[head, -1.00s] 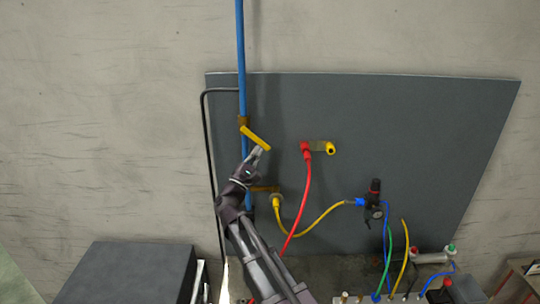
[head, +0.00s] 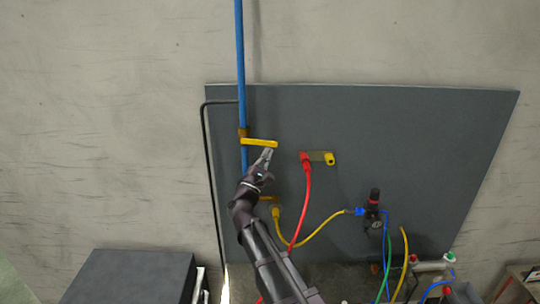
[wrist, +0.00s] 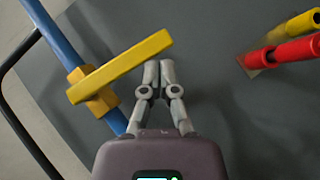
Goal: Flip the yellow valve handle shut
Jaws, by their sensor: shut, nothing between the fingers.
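The yellow valve handle (head: 259,142) sticks out to the right from the brass valve body (head: 242,132) on the blue vertical pipe (head: 240,60). In the head view the handle lies nearly level, across the pipe. In the wrist view the handle (wrist: 122,66) runs up to the right from the valve body (wrist: 93,90). My gripper (head: 267,152) is shut and empty, with its fingertips just below the handle's free end. In the wrist view the fingertips (wrist: 158,66) are close beside that end; whether they touch it I cannot tell.
A red connector with a red hose (head: 307,170) and a yellow fitting (head: 329,158) sit right of my gripper on the grey panel (head: 420,130). A yellow hose (head: 318,230) hangs below. A black tube (head: 207,160) runs left of the pipe.

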